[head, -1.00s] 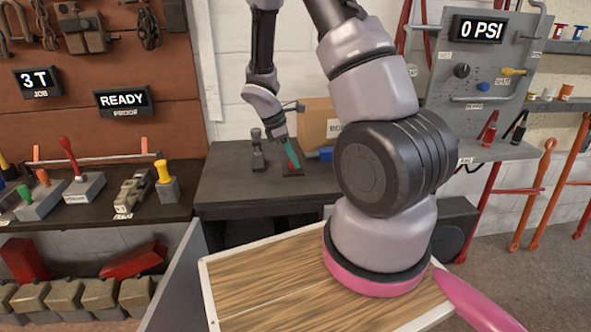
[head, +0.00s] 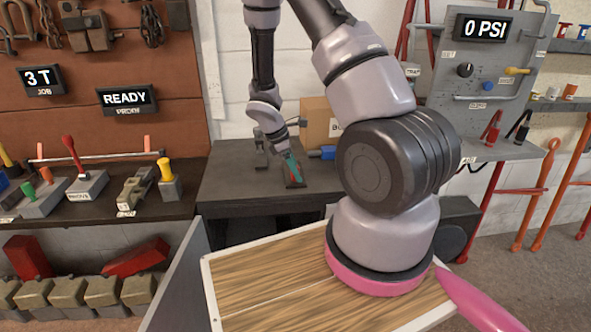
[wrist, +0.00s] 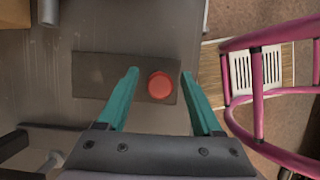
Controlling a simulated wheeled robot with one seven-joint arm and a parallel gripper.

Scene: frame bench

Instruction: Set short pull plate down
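The short pull plate (wrist: 95,75) is a dark, flat rectangle with a round red knob (wrist: 160,86) toward its right end in the wrist view. It appears to lie flat on the dark grey bench top (wrist: 150,30). My gripper (wrist: 159,72) is open, with its two teal fingers on either side of the red knob. A gap shows between the knob and each finger. In the head view my gripper (head: 292,168) is low over the back bench, and its fingers partly hide the plate and knob.
A cardboard box (head: 318,122) and a small blue object (head: 328,153) are behind and right of the gripper. A small dark fixture (head: 261,150) is close on its left. The bench front (head: 235,190) is clear. A pink frame (wrist: 258,90) shows at right in the wrist view.

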